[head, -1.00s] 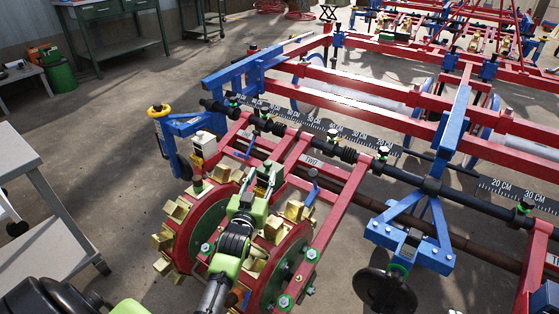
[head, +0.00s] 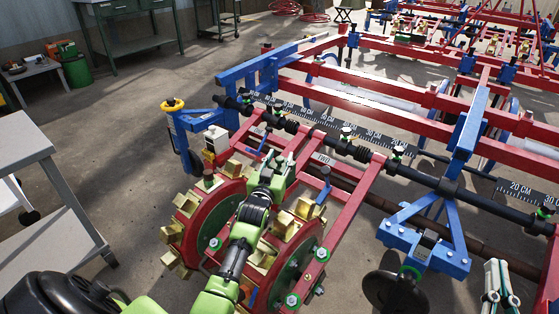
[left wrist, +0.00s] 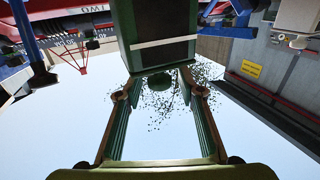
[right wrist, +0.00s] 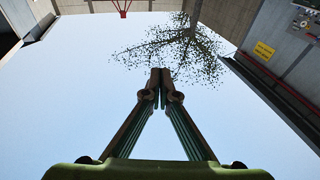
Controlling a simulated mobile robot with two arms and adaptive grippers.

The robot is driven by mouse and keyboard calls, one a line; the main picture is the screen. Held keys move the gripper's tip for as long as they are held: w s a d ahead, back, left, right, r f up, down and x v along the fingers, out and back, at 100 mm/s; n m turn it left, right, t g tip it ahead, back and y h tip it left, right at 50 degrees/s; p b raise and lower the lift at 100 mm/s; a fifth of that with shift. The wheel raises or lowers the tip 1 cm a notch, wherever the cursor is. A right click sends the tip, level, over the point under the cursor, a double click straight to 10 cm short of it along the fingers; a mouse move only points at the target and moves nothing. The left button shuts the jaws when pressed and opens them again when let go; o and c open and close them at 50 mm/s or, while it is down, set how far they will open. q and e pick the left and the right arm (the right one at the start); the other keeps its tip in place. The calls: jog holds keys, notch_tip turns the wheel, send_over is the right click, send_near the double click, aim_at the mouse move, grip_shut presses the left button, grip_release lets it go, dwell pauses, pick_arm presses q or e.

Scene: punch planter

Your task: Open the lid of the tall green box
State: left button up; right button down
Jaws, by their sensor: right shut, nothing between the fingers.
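The tall green box (left wrist: 160,20) fills the top middle of the left wrist view, dark green with a white stripe across it. My left gripper (left wrist: 160,93) is open there, its two fingers wide apart with the box's near end at the gap between the tips. I cannot tell whether they touch it. In the head view my left gripper (head: 282,168) is over the red frame near the gold-lugged wheels, and I cannot separate the box from it. My right gripper (right wrist: 161,74) is shut and empty; it also shows at the lower right of the head view (head: 496,272).
Red and blue frame beams (head: 342,200) and gold-lugged wheels (head: 215,225) surround the left gripper. A blue bracket with a black disc (head: 398,292) stands left of the right gripper. A grey cart (head: 45,240) is at the left. Open floor (head: 110,120) lies behind it.

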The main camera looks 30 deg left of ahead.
pick_arm(q)
grip_shut()
